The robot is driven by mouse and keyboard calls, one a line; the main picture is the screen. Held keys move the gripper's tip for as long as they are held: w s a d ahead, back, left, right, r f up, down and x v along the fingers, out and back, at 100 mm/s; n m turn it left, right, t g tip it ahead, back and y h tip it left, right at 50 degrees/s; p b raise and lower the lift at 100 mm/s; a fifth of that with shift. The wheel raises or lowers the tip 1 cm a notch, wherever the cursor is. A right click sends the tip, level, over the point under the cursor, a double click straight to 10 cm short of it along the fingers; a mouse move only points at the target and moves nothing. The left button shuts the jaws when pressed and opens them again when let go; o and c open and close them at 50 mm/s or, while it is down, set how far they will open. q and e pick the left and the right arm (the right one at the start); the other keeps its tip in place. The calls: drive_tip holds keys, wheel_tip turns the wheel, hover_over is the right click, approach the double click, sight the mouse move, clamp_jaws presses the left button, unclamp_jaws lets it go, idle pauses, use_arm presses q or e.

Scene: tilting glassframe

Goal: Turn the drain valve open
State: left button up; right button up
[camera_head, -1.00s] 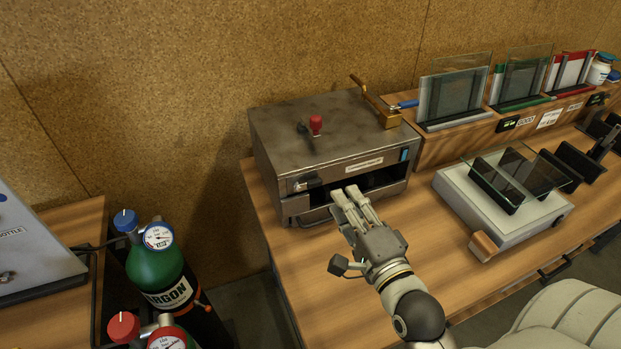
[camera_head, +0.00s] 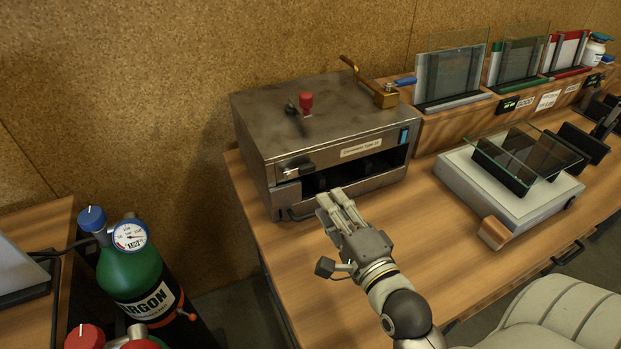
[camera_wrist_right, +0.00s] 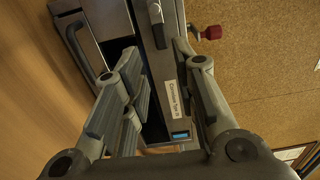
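A grey metal box (camera_head: 262,118), with a label on its front, stands on the bench. A short black lever on a metal fitting (camera_head: 296,170) is at the front's upper left. A red knob (camera_head: 306,103) and a brass lever (camera_head: 384,95) are on top. I cannot tell which one is the drain valve. My right gripper (camera_head: 334,200) is in front of the box's dark opening, below and right of the black lever. In the right wrist view, its fingers (camera_wrist_right: 157,52) are apart with nothing held, and the red knob (camera_wrist_right: 211,32) shows beyond them. My left gripper is out of view.
A white tray-like unit (camera_head: 520,212) with glass panes stands right of the box. Glass plates in racks (camera_head: 450,75) line the back shelf. A green argon bottle (camera_head: 130,270) stands at the lower left. The bench front (camera_head: 275,265) is bare.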

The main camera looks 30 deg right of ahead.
sight(308, 171)
drive_tip(key=w, duration=0.3)
drive_tip(key=w+p, duration=0.1)
drive_tip(key=w, duration=0.2)
drive_tip(key=w+p, duration=0.1)
drive_tip(key=w, duration=0.3)
drive_tip(key=shift+w+d, duration=0.1)
drive_tip(key=shift+d, duration=0.15)
drive_tip(key=shift+c, duration=0.3)
clamp_jaws()
